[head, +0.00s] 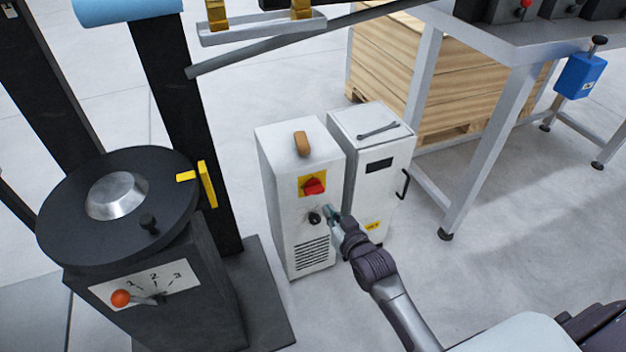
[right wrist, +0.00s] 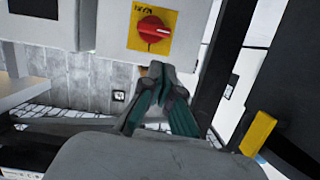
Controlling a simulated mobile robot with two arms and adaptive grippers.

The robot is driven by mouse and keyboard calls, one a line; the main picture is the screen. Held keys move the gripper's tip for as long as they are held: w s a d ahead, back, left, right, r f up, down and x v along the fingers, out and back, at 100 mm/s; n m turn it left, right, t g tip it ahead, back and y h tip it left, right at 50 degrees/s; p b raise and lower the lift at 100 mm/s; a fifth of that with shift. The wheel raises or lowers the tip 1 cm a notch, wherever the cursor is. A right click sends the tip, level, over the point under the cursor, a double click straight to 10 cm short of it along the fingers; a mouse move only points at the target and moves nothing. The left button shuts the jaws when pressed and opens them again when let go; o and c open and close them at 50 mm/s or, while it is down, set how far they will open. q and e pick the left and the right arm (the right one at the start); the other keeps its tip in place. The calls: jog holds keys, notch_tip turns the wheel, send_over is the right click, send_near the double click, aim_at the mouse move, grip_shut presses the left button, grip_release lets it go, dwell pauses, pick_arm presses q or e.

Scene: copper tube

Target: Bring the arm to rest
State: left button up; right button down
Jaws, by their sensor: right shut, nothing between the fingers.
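My right arm (head: 386,290) reaches up from the bottom of the head view. Its gripper (head: 328,213) is in front of a white cabinet (head: 279,158), just right of a black knob (head: 315,217) and below a red rotary switch (head: 314,187) on a yellow plate. In the right wrist view the fingers (right wrist: 158,72) are shut and empty, their tips just below the red switch (right wrist: 153,30). I cannot tell whether the tips touch the cabinet. My left gripper is not in view.
A second white cabinet (head: 366,165) with a wrench (head: 379,130) on top stands close on the right. A dark machine (head: 150,300) with an orange-knobbed lever stands at left. A metal table leg (head: 489,150) stands at right. Floor right of the arm is open.

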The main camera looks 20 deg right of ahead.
jog(key=s+a+f+n+g, duration=0.1)
jog(key=s+f+g, duration=0.4)
jog(key=s+f, duration=0.75)
jog(key=s+a+f+n+g, duration=0.1)
jog(key=s+f+g, duration=0.3)
jog(key=s+f, duration=0.85)
jog(key=s+f+g, duration=0.4)
jog(key=s+f, duration=0.5)
jog(key=s, duration=0.2)
pick_arm(q)
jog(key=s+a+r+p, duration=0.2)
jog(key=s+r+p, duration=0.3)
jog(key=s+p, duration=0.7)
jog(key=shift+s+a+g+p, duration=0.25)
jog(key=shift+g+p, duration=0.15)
jog(key=shift+p, duration=0.6)
pick_arm(e)
jog(key=s+d+r+g, duration=0.1)
jog(key=s+r, duration=0.4)
jog(key=s, duration=0.7)
jog(key=shift+d+n+h, duration=0.4)
jog(key=shift+d, duration=0.05)
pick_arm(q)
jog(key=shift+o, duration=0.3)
pick_arm(e)
jog(key=shift+s+r, duration=0.1)
